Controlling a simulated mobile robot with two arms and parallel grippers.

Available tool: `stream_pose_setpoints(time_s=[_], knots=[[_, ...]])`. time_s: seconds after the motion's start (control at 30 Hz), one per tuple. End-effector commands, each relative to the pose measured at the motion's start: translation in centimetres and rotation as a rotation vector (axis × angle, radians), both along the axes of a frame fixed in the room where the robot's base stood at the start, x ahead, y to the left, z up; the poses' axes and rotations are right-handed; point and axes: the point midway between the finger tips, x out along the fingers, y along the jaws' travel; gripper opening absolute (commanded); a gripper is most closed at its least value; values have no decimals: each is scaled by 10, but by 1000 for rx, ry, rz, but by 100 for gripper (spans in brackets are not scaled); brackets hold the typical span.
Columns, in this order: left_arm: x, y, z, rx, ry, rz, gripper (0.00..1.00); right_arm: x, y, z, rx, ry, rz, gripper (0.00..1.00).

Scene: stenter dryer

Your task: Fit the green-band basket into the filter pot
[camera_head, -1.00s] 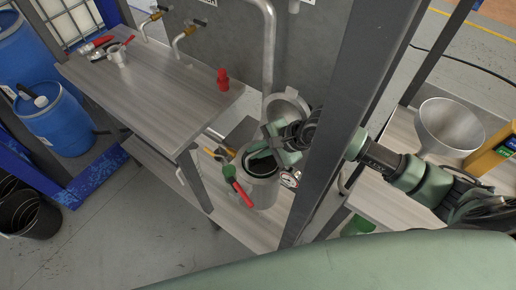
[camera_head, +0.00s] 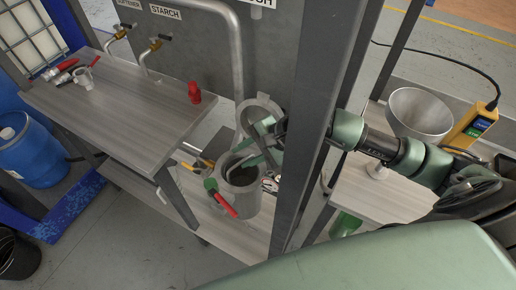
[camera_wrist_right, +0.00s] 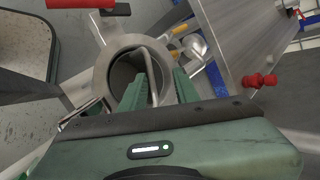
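The filter pot (camera_head: 243,203) is a grey metal cylinder on the lower shelf, with its round lid (camera_head: 258,112) swung up behind it. In the right wrist view the pot's rim (camera_wrist_right: 104,72) is a thick grey ring around a dark inside. My right gripper (camera_head: 262,158) is over the pot's mouth. In the wrist view its green fingers (camera_wrist_right: 160,80) stand apart, with a thin grey curved bar (camera_wrist_right: 153,66) between them that looks like a handle. No green band can be made out in the pot; the inside is dark and partly hidden by the fingers. My left gripper is not in view.
A red-handled valve (camera_head: 222,202) sticks out from the pot's front. A dark steel post (camera_head: 312,150) stands just right of the pot, close to my right arm. The upper table (camera_head: 115,120) holds a red fitting (camera_head: 194,92). A funnel (camera_head: 418,115) is at the right.

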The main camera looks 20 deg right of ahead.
Motion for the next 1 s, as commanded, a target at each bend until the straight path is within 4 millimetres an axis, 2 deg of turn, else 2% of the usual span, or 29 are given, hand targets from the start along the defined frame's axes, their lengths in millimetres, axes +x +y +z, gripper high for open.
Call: stream_pose_setpoints(time_s=[0.2,0.4,1.0], knots=[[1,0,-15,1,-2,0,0,-18,-24,33,-6,-4,2,30],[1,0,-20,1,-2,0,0,-27,-34,51,-3,-1,1,30],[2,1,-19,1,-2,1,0,-29,-36,55,-1,0,1,30]])
